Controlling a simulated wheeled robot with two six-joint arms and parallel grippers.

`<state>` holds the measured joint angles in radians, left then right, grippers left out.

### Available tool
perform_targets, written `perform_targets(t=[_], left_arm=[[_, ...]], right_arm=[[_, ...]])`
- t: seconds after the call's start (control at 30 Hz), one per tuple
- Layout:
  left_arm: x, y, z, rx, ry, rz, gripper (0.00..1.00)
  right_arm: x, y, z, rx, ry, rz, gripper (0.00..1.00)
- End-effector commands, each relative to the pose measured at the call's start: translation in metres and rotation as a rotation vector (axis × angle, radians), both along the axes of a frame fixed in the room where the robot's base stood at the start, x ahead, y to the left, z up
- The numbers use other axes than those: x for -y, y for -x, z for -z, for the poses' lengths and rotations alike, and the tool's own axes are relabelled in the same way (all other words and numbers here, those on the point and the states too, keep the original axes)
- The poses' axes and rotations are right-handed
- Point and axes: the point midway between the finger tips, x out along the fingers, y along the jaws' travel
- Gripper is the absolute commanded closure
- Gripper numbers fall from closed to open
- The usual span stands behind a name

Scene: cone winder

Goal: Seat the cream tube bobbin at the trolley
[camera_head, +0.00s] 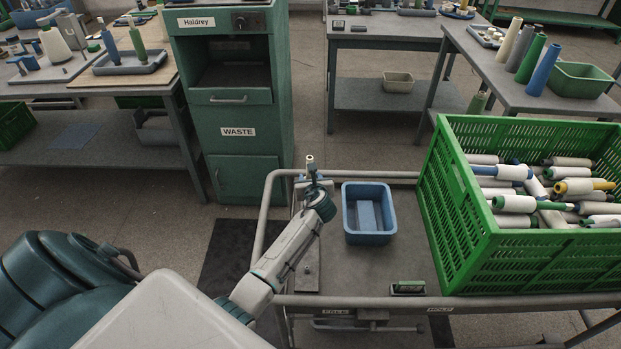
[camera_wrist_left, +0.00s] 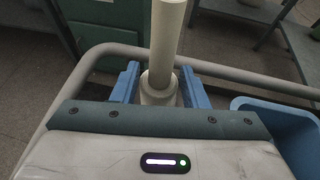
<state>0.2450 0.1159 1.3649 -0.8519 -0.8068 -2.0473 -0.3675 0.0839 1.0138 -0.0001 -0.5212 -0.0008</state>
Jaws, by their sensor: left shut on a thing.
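The cream tube bobbin (camera_wrist_left: 166,38) stands upright between the blue fingers of my left gripper (camera_wrist_left: 160,88) in the left wrist view. A wider pale collar (camera_wrist_left: 158,88) shows around its lower part. In the head view my left gripper (camera_head: 314,186) is over the left end of the grey trolley (camera_head: 395,272), shut on the bobbin. Only the bobbin's small pale top (camera_head: 310,160) shows there. The bobbin's foot is hidden, so I cannot tell whether it rests on anything. My right gripper is not in view.
A blue bin (camera_head: 368,238) stands right of my gripper on the trolley. A green crate (camera_head: 455,235) full of bobbins fills the trolley's right side. The trolley rail (camera_head: 268,205) curves around the left end. A green waste cabinet (camera_head: 236,145) stands behind.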

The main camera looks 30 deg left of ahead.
Motion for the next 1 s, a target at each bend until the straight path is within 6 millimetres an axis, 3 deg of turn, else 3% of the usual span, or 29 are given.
perform_targets(t=[1.0], left_arm=[[0.000,0.000,0.012,-0.001,-0.001,-0.001,0.84]], right_arm=[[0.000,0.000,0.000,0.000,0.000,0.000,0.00]])
